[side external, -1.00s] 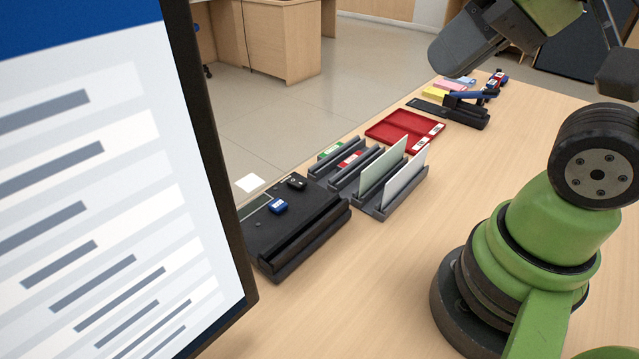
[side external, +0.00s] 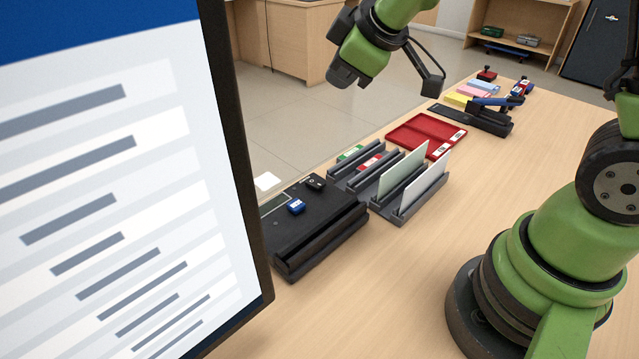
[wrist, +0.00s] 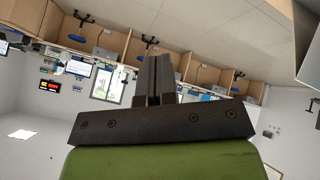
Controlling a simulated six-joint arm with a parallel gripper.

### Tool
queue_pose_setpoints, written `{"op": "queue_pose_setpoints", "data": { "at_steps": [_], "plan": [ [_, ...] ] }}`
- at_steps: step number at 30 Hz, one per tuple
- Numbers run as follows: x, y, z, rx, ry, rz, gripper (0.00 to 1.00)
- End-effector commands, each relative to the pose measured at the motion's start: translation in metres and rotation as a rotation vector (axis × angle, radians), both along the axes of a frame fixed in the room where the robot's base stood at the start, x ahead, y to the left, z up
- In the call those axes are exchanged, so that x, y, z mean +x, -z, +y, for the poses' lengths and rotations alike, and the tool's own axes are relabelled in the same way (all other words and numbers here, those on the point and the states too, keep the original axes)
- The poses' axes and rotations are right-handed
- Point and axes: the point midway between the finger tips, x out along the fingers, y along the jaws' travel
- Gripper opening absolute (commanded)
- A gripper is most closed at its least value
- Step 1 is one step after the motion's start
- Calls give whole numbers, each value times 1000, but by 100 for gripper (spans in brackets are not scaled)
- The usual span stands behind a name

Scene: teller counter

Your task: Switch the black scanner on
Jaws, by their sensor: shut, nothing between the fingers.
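The black scanner (side external: 308,228) lies on the counter in the side external view, just right of the monitor. A blue switch-like block (side external: 296,206) and a small black one (side external: 315,182) sit on its top. Whether either is on or off is too small to tell. My gripper (side external: 342,76) hangs high beyond the scanner and does not touch it. In the wrist view its fingers (wrist: 153,80) are together and empty, pointing at the room, with no scanner in sight.
A large monitor (side external: 120,180) blocks the left side. Right of the scanner stand grey slotted holders (side external: 420,193) with upright cards, then a red tray (side external: 425,136) and a black stapler-like tool (side external: 475,118). The counter's front (side external: 400,270) is clear.

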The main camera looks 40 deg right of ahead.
Motion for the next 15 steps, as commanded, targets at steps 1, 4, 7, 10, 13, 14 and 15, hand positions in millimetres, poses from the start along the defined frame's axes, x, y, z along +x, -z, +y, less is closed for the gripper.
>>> {"op": "queue_pose_setpoints", "data": {
  "at_steps": [1, 4, 7, 10, 13, 14, 15],
  "plan": [
    [9, 15, 4, -22, -64, 15, 0],
    [23, 39, 12, -56, -190, 23, 0],
    [31, 59, 21, -71, -290, 29, 0],
    [35, 72, 26, -78, -356, 33, 0],
    [37, 79, 30, -80, -391, 36, 0],
    [37, 80, 30, -80, -397, 36, 0],
    [37, 80, 31, -81, -402, 35, 0]
  ]
}}
